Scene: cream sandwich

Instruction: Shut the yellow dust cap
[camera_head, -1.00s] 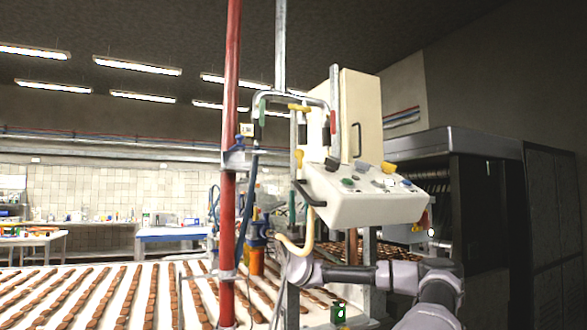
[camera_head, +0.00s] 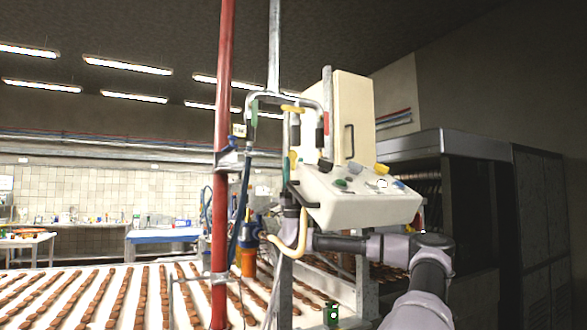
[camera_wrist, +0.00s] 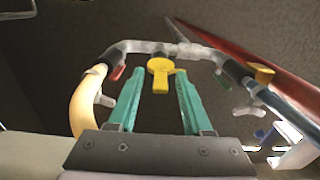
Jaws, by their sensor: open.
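In the wrist view a yellow piece (camera_wrist: 160,72) with a round top and a narrower lower tab sits on the grey pipe, between and beyond my fingertips. A second yellow piece (camera_wrist: 263,73) is on the pipework to the right. I cannot tell for certain which is the dust cap. My gripper (camera_wrist: 157,88) has teal fingers, open and apart, pointing up toward the pipe with nothing between them. In the head view, a yellow piece (camera_head: 293,109) is on the pipe frame above my raised gripper (camera_head: 287,168), which is partly hidden by pipes and the control box.
The white control box (camera_head: 360,207) stands close on the right of my gripper. A red pipe (camera_head: 221,200) rises on the left. A curved cream hose (camera_wrist: 84,105) and a red lever (camera_wrist: 118,72) are left of my fingers. A conveyor with brown bars (camera_head: 120,300) lies below.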

